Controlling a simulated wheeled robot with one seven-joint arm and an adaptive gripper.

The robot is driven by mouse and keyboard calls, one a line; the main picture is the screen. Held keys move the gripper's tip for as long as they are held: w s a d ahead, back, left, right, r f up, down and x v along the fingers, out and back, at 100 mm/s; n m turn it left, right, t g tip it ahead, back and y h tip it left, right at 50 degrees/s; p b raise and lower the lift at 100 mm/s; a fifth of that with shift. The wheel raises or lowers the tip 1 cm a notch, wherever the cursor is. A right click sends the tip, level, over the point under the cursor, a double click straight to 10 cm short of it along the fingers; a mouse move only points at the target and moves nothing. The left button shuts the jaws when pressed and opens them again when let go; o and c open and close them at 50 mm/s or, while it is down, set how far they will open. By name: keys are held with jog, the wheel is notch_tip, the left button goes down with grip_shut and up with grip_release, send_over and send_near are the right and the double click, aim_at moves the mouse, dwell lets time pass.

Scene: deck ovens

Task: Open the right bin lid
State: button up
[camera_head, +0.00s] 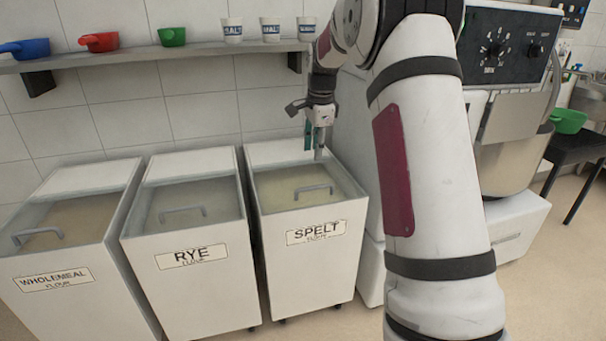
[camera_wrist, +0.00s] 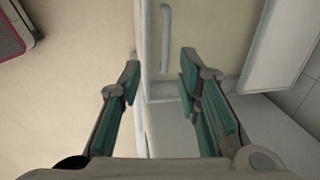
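The right bin (camera_head: 312,255), labelled SPELT flour, is a white box with a clear, shut lid (camera_head: 275,190) over pale flour. A grey bar handle (camera_head: 313,190) stands near the lid's front edge. In the wrist view, the handle (camera_wrist: 166,38) lies ahead of the fingertips, between their lines, and the lid (camera_wrist: 215,40) spreads around it. My gripper (camera_head: 319,153) points down over the back part of the lid, behind the handle. In the wrist view, my gripper (camera_wrist: 160,72) is open and empty, its fingers apart from the handle. Whether the fingertips touch the lid is unclear.
The rye bin (camera_head: 192,285) and the wholemeal bin (camera_head: 70,300) stand to the left. A wall shelf (camera_head: 200,52) with scoops and cups runs above. A mixer (camera_head: 510,150) stands to the right. Open floor lies in front of the bins.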

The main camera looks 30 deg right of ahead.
aim_at(312, 187)
jog(key=w+f+b, duration=0.1)
jog(key=f, duration=0.3)
jog(key=w+d+f+b, duration=0.1)
jog(key=f, duration=0.4)
jog(key=w+f+b, duration=0.1)
jog(key=f+b, duration=0.1)
jog(key=f, duration=0.3)
jog(key=shift+w+d, duration=0.3)
jog(key=shift+d, duration=0.1)
grip_shut()
